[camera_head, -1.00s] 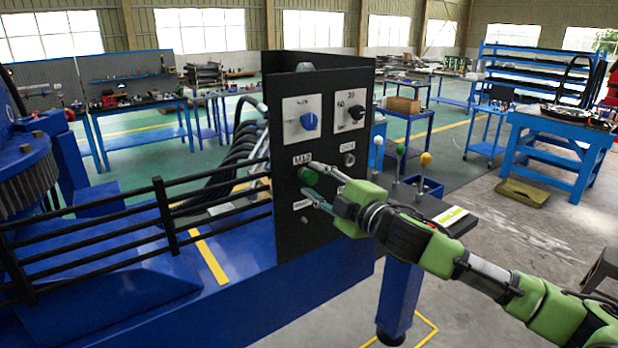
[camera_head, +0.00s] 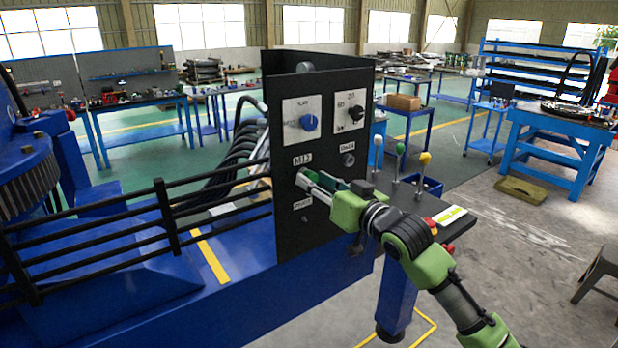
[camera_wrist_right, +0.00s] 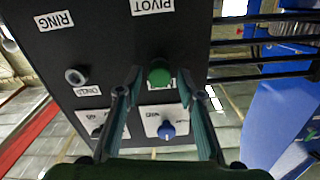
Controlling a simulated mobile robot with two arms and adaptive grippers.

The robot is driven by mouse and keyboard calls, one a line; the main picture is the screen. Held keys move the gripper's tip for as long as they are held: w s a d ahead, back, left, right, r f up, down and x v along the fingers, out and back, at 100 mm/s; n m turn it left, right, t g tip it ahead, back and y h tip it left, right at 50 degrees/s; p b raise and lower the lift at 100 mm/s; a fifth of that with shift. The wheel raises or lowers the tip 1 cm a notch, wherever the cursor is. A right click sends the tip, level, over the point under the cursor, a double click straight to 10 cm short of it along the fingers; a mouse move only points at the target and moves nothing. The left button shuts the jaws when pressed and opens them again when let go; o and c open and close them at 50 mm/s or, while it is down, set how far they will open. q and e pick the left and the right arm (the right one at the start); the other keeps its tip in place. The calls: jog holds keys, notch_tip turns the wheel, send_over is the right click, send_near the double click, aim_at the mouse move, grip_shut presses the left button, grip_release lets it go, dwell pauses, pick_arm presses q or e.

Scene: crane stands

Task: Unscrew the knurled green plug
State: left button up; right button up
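The green plug (camera_wrist_right: 159,73) sits on the dark panel (camera_wrist_right: 110,50) in the right wrist view, beside a partly covered label. My right gripper (camera_wrist_right: 159,76) is open, with one finger on each side of the plug and a small gap to each. In the head view the right gripper (camera_head: 306,181) reaches the panel (camera_head: 288,135) just below the M12 label (camera_head: 302,160). There its fingers hide most or all of the plug. My left gripper is not in view.
A blue dial (camera_head: 309,122) and a black dial (camera_head: 355,113) are above on the panel. A grey socket (camera_head: 348,160) is right of the gripper. Levers with coloured knobs (camera_head: 425,159) stand behind my right arm. A black railing (camera_head: 165,215) runs left of the panel.

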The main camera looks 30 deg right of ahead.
jog(key=m, duration=0.4)
jog(key=shift+f, duration=0.1)
grip_shut()
dwell(0.6)
jog(key=shift+s+f+n+b, duration=0.1)
jog(key=shift+n+b, duration=0.2)
jog(key=shift+n, duration=2.3)
